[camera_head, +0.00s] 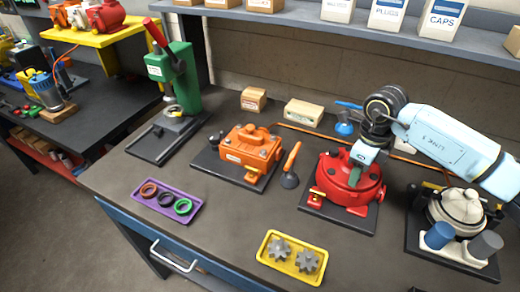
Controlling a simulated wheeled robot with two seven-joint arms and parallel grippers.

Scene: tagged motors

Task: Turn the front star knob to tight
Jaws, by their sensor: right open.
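A round red machine (348,190) sits on a dark base plate (337,217) right of the middle of the bench. My right gripper (357,172) comes down from the upper right onto the top front of the red machine. It is open, and its fingers cover part of the machine. I cannot make out a star knob on the machine or whether the fingers touch one. A yellow tray (262,257) at the front holds two grey star-shaped or gear-shaped parts (280,248). My left gripper is not in view.
An orange machine (248,150) stands to the left, with an orange-handled tool (291,160) beside it. A white machine (461,208) stands at right. A purple tray (167,198) of rings lies front left. A green press (174,75) stands behind. Bench space between the trays is clear.

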